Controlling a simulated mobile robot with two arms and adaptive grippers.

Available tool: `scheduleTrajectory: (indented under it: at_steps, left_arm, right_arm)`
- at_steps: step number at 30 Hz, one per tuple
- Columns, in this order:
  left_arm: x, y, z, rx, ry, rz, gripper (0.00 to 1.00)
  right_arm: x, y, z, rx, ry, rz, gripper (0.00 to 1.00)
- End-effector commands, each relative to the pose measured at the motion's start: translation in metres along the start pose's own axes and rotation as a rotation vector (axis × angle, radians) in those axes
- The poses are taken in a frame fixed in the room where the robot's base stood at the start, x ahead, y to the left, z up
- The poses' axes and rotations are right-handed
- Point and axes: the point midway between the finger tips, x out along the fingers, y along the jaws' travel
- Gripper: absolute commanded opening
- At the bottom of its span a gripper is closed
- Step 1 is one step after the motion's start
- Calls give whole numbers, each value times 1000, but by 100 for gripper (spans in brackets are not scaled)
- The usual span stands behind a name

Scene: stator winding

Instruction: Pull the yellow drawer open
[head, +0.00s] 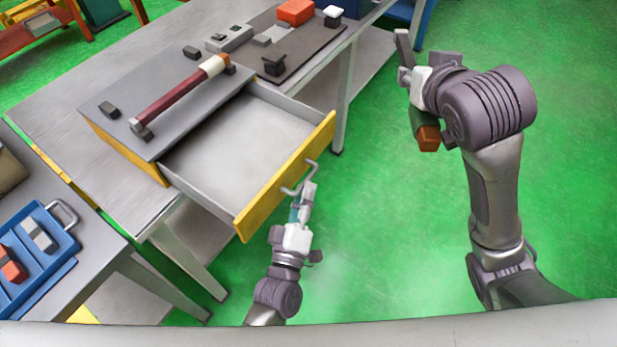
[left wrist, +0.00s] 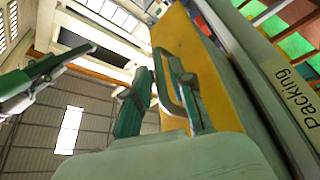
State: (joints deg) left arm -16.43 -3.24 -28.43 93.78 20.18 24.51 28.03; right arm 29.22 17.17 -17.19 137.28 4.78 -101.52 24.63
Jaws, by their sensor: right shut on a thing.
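The yellow-fronted drawer (head: 262,205) is pulled far out of its grey cabinet (head: 170,100), and its grey inside is empty. A thin metal handle (head: 299,180) is on its front. My left gripper (head: 308,190) is at this handle. In the left wrist view its fingers (left wrist: 165,100) stand apart, with the handle (left wrist: 172,75) between them in front of the yellow drawer face. Whether they touch it is hard to tell. My right gripper (head: 405,65) is over the green floor at the right, shut on a dark thing with an orange-brown end (head: 427,138).
A dark red bar with a pale end (head: 180,90) lies on the cabinet top. Behind it is a dark board (head: 300,45) with small blocks and an orange part. A blue tray (head: 40,255) sits on the left table. The floor (head: 380,240) right of the drawer is clear.

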Motion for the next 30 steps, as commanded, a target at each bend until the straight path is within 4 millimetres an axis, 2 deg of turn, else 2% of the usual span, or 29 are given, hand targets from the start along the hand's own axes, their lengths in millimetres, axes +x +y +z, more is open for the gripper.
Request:
scheduleTrajectory:
  at_steps: [1,6,12,30]
  left_arm:
    - [-13,-1,1,1,-4,-4,23]
    - [-47,-1,1,0,-4,-3,23]
    - [-72,-1,0,0,-2,-3,23]
    - [-77,0,0,-1,-1,-1,23]
  right_arm:
    - [0,0,-1,0,3,0,0]
    - [0,0,-1,0,3,0,0]
    - [0,0,-1,0,3,0,0]
    - [0,0,-1,0,3,0,0]
